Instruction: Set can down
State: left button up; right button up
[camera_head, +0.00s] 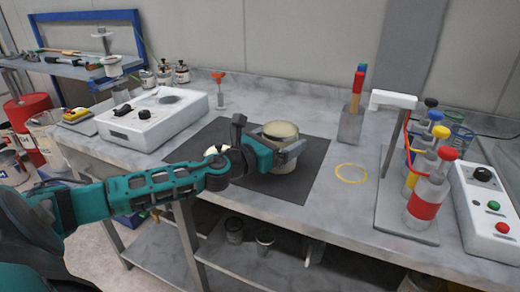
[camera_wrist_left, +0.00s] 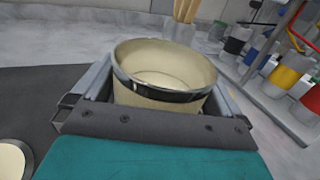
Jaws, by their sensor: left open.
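An open cream can (camera_head: 281,146) with a dark band stands upright on the dark mat (camera_head: 305,185) on the bench. It also shows in the left wrist view (camera_wrist_left: 165,75), large and centred. My left gripper (camera_head: 285,153) is open, with its fingers on either side of the can. Whether the fingers touch the can's sides cannot be told. A round cream lid-like disc (camera_head: 216,150) lies on the mat left of the gripper, partly hidden by my arm. My right gripper is not in view.
A yellow ring mark (camera_head: 351,173) lies on bare bench right of the mat. Farther right are a stand with coloured bottles (camera_head: 428,190) and a control box (camera_head: 490,205). A white device (camera_head: 155,117) sits at left. A brush holder (camera_head: 351,122) stands behind.

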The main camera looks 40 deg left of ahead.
pick_arm(q)
jog(key=s, duration=0.2)
jog(key=s+b, duration=0.1)
jog(key=s, duration=0.1)
jog(key=s+a, duration=0.1)
jog(key=s, duration=0.1)
jog(key=shift+f, duration=0.15)
jog(key=shift+s+a+b, duration=0.1)
jog(key=shift+s+b, duration=0.2)
jog(key=shift+s, duration=0.75)
jog(key=shift+s+a, duration=0.15)
jog(key=shift+s, duration=0.55)
jog(key=shift+s+a, duration=0.1)
jog(key=shift+s, duration=0.55)
jog(key=shift+s, duration=0.15)
